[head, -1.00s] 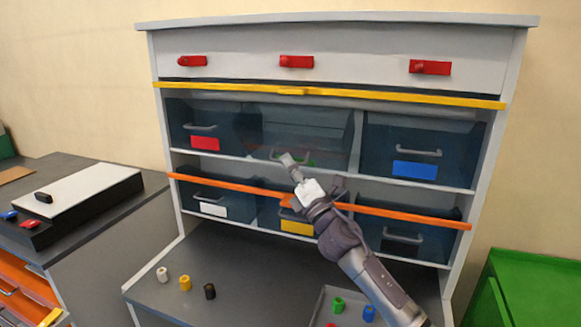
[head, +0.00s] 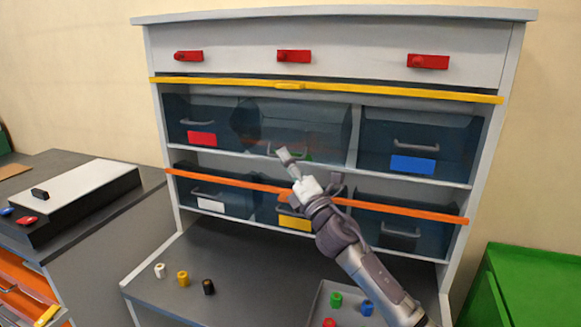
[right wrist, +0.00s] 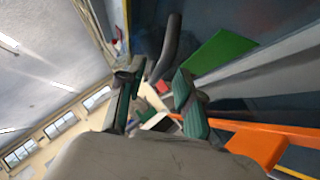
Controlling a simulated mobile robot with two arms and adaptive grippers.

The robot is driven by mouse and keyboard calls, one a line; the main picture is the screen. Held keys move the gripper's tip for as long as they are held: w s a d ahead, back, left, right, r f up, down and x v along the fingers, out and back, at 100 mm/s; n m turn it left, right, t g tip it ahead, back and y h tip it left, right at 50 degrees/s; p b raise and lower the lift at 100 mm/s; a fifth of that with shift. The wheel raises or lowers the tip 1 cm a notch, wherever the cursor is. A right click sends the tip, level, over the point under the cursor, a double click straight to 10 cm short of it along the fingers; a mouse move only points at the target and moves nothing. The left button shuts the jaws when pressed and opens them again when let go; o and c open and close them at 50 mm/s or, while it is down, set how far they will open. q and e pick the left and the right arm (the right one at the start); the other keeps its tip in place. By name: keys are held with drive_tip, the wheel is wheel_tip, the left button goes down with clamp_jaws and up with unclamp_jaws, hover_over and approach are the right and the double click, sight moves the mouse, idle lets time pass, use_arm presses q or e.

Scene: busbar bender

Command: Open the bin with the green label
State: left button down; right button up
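The bin with the green label (head: 318,122) is the upper middle one of the shelf unit. It sticks out a little from the shelf. Its green label (right wrist: 220,51) shows large in the right wrist view and is mostly covered by my gripper in the head view. My right gripper (head: 284,154) is at the front of this bin, at its handle. In the right wrist view the two fingers (right wrist: 156,75) are apart, with the grey handle (right wrist: 168,42) just beyond and between them. Contact cannot be told. My left gripper is not in view.
A yellow bar (head: 400,94) runs above the upper bins and an orange bar (head: 420,213) crosses the lower ones, close below my right gripper. Red-label (head: 202,139) and blue-label (head: 414,165) bins flank the bin. A tray (head: 318,300) with small parts lies below.

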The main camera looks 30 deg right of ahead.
drive_tip(key=v, duration=1.2)
idle(0.3)
